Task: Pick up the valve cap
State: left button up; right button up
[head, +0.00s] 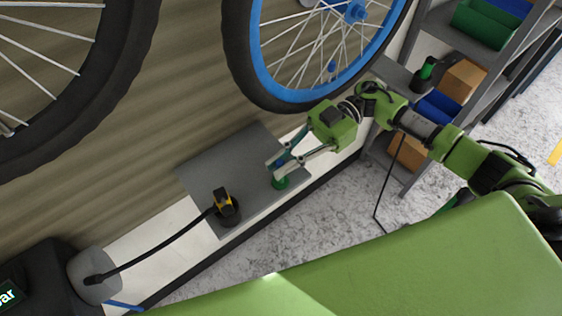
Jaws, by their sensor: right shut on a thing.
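My right gripper (281,172) reaches in from the right, low over the grey plate (245,148). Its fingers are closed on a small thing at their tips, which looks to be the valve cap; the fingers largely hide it. A small green round piece (280,183) shows right at the fingertips, at the plate's front part. I cannot tell whether the held thing touches it or the plate. My left gripper is out of the frame.
A black and yellow pump head (225,206) stands on the plate, its hose running to a dark grey unit (95,275). A blue-rimmed wheel (262,82) hangs close above my right gripper. A black tyre (125,85) is at upper left. Shelves with bins (485,22) stand at right.

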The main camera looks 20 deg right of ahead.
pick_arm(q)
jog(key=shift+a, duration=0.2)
pick_arm(e)
jog(key=shift+a+r, duration=0.1)
jog(key=shift+a+r, duration=0.1)
jog(key=shift+r, duration=0.45)
jog(key=s+a+r+b, duration=0.1)
jog(key=s+a+r, duration=0.2)
jog(key=s+r, duration=0.3)
jog(key=s+a+r, duration=0.3)
jog(key=s+r, duration=0.3)
jog(key=s, duration=0.1)
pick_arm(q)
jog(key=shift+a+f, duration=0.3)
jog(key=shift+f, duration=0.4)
pick_arm(e)
jog(key=f+v, duration=0.2)
jog(key=v, duration=1)
jog(key=shift+w+f, duration=0.1)
jog(key=shift+w, duration=0.05)
